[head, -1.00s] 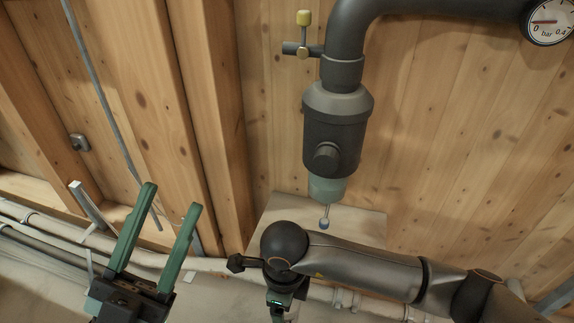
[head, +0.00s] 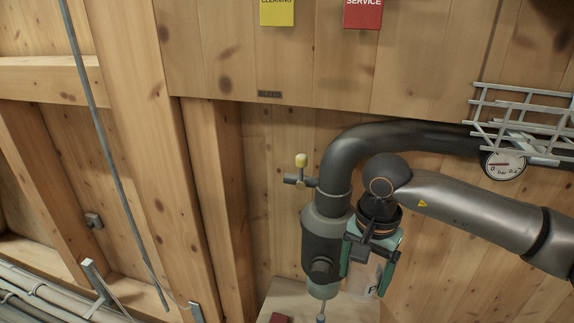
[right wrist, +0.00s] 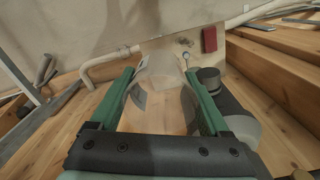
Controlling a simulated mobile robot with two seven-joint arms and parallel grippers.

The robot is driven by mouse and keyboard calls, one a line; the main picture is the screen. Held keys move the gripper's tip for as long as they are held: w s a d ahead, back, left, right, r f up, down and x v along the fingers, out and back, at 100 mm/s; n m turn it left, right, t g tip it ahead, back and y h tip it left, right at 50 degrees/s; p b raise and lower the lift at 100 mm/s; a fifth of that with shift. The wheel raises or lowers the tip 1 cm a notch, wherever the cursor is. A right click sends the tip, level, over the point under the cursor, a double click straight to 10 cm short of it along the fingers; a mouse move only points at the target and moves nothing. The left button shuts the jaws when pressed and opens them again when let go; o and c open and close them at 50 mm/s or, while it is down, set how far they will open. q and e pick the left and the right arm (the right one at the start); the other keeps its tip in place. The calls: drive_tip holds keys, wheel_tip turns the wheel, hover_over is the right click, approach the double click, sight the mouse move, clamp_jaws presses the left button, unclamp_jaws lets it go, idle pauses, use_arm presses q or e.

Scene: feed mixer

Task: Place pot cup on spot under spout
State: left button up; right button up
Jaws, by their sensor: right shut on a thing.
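My right gripper (head: 364,283) is shut on a clear, see-through cup, the pot cup (head: 362,277), with part of a dark letter on its side. In the right wrist view the cup (right wrist: 160,92) stands between the two green fingers. The grey mixer body (head: 326,235) hangs just left of the gripper in the head view. The spot under the spout cannot be made out. My left gripper is out of view.
A pale shelf (head: 292,300) lies below the spout, with a red object (head: 281,318) near its front. A black pipe (head: 430,137), gauge (head: 504,164) and wire rack (head: 522,118) are at upper right. A valve with a yellow knob (head: 301,160) sticks out left.

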drive_tip(key=w+d+r+n+p, duration=0.1)
drive_tip(key=d+r+n+p, duration=0.25)
drive_tip(key=r, duration=0.65)
drive_tip(key=d+r+n+p, duration=0.2)
drive_tip(key=r+n+p, duration=0.15)
drive_tip(key=r, duration=0.65)
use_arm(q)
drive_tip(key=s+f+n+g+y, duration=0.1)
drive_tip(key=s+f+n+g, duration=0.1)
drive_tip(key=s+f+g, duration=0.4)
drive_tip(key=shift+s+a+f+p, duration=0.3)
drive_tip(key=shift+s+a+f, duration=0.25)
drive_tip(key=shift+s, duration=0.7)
use_arm(e)
drive_tip(key=s+f, duration=0.9)
drive_tip(key=f, duration=0.4)
drive_tip(key=shift+d, duration=0.2)
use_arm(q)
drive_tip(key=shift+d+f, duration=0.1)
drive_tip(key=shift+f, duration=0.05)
use_arm(e)
drive_tip(key=shift+s+f, duration=0.1)
